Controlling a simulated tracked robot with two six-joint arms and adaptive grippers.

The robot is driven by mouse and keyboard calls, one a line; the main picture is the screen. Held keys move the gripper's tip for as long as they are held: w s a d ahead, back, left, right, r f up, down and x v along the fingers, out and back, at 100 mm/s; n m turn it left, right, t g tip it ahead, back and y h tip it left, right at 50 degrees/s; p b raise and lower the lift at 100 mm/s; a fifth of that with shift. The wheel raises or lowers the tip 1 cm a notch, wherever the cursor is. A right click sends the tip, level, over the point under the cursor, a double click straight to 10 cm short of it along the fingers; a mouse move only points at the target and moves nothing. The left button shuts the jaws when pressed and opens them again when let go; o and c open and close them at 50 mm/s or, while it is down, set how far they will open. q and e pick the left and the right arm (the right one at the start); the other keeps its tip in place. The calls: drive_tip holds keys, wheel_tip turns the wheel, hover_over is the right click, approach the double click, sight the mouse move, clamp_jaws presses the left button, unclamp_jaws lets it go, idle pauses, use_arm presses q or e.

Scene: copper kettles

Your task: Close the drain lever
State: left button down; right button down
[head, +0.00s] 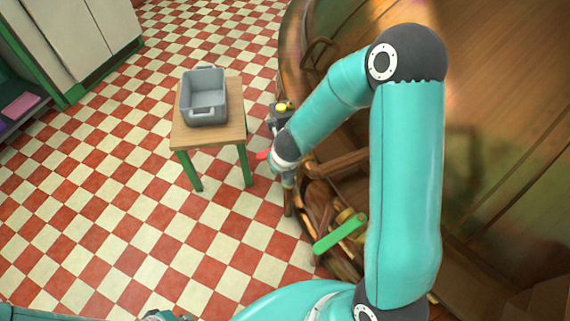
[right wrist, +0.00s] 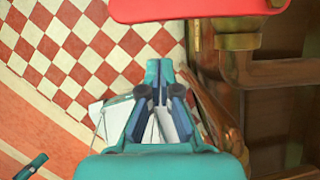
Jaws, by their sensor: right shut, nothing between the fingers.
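A red lever handle (right wrist: 195,9) lies across the top of the right wrist view, on a brass valve (right wrist: 238,42). Its red end (head: 263,155) shows beside my right wrist in the head view. A green lever (head: 340,235) sits lower on the kettle. My right gripper (right wrist: 160,68) is shut and empty, its fingertips a little below the red handle in the picture and apart from it. In the head view my right arm hides most of the valve. A small part of my left gripper (head: 165,315) shows at the bottom edge; its fingers are not clear.
The large copper kettle (head: 490,130) fills the right side, with wooden framing and pipes at its foot. A small table (head: 210,137) with green legs holds a grey bin (head: 205,117). Cabinets (head: 75,35) stand at upper left. The checkered floor at left is clear.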

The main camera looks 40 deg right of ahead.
drive_tip(key=d+p+v, duration=0.1)
drive_tip(key=p+v, duration=0.4)
drive_tip(key=v, duration=0.5)
drive_tip(key=shift+s+a, duration=0.3)
drive_tip(key=shift+a, duration=0.05)
drive_tip(key=shift+f, duration=0.1)
drive_tip(key=s+a+f+n+g+y, duration=0.1)
drive_tip(key=s+a+f+n+g, duration=0.2)
drive_tip(key=f+n, duration=0.35)
drive_tip(key=s+a+f+n, duration=0.4)
drive_tip(key=f+n, duration=0.1)
drive_tip(key=f, duration=0.2)
drive_tip(key=s+a+f+n+y, duration=0.2)
drive_tip(key=a+n, duration=0.2)
drive_tip(key=n, duration=0.8)
drive_tip(key=s+a+f+n+y, duration=0.2)
drive_tip(key=a+n, duration=0.3)
drive_tip(key=n, duration=0.8)
drive_tip(key=shift+s+g, duration=0.25)
drive_tip(key=shift+g, duration=0.05)
